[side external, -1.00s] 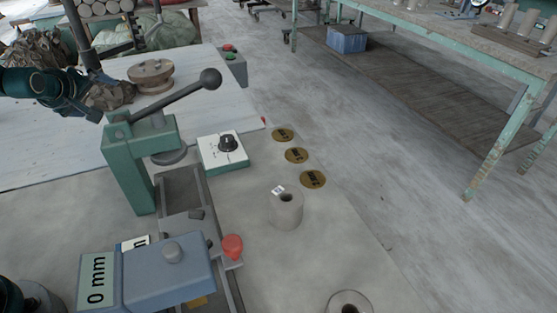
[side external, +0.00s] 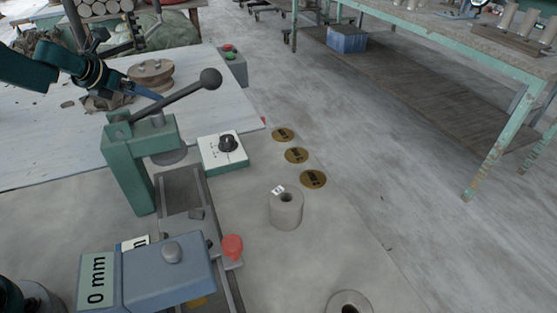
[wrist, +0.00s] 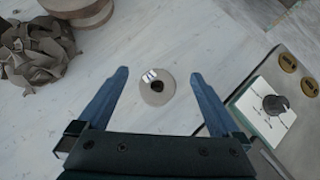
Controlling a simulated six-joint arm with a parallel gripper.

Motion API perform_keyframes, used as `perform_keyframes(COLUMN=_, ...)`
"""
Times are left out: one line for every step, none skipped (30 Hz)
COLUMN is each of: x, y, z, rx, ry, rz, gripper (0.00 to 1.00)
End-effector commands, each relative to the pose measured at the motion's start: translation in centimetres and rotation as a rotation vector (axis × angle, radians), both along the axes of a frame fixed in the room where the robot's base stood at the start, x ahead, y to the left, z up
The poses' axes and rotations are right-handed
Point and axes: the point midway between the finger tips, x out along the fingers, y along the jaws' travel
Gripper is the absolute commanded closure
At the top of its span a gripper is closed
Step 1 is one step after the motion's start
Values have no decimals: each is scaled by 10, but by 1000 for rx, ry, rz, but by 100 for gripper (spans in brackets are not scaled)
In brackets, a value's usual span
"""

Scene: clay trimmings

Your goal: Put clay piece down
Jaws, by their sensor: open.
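In the wrist view a round grey clay piece (wrist: 157,97) with a dark centre hole and a small white tag rests on the pale board. It lies between the lines of my gripper's two blue fingers (wrist: 158,75), with clear space on both sides. My gripper is open and holds nothing. In the side view my gripper (side external: 150,93) is above the board, behind the green press. I cannot make out that clay piece there. Another tagged grey clay cylinder (side external: 286,212) stands upright on the grey bench, and part of a similar one (side external: 334,306) shows at the bottom edge.
A crumpled heap of trimmings (wrist: 35,55) and a round wooden stand (wrist: 92,16) are near my gripper. The green press (side external: 127,165) with its long lever and a dial box (side external: 222,165) stand on the bench. Several brass discs (side external: 297,155) lie beyond it.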

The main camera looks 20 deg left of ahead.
Motion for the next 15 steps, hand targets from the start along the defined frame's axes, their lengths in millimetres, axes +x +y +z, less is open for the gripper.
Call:
perform_keyframes(x=0, y=-2, z=-8, rx=-4, ry=4, rz=-2, gripper=0)
perform_keyframes(x=0, y=-1, z=-12, rx=-2, ry=4, rz=-2, gripper=0)
perform_keyframes(x=-1, y=-1, z=-17, rx=-1, ry=6, rz=1, gripper=0)
perform_keyframes(x=-1, y=0, z=-20, rx=0, ry=7, rz=1, gripper=0)
perform_keyframes(x=-1, y=-1, z=-24, rx=-1, ry=8, rz=1, gripper=0)
perform_keyframes(x=-1, y=-1, z=-30, rx=-2, ry=7, rz=-1, gripper=0)
perform_keyframes(x=-1, y=-1, z=-34, rx=-1, ry=6, rz=-1, gripper=0)
perform_keyframes(x=-1, y=-1, z=-36, rx=0, ry=5, rz=-1, gripper=0)
perform_keyframes(x=-1, y=0, z=-40, rx=1, ry=5, rz=-1, gripper=0)
perform_keyframes(x=-1, y=0, z=-42, rx=1, ry=5, rz=0, gripper=0)
perform_keyframes(x=-1, y=0, z=-43, rx=1, ry=5, rz=1, gripper=0)
perform_keyframes(x=-1, y=0, z=-45, rx=4, ry=5, rz=0, gripper=0)
perform_keyframes(x=0, y=0, z=-46, rx=4, ry=4, rz=1, gripper=0)
perform_keyframes(x=1, y=1, z=-47, rx=4, ry=4, rz=1, gripper=0)
perform_keyframes(x=2, y=1, z=-49, rx=5, ry=5, rz=1, gripper=0)
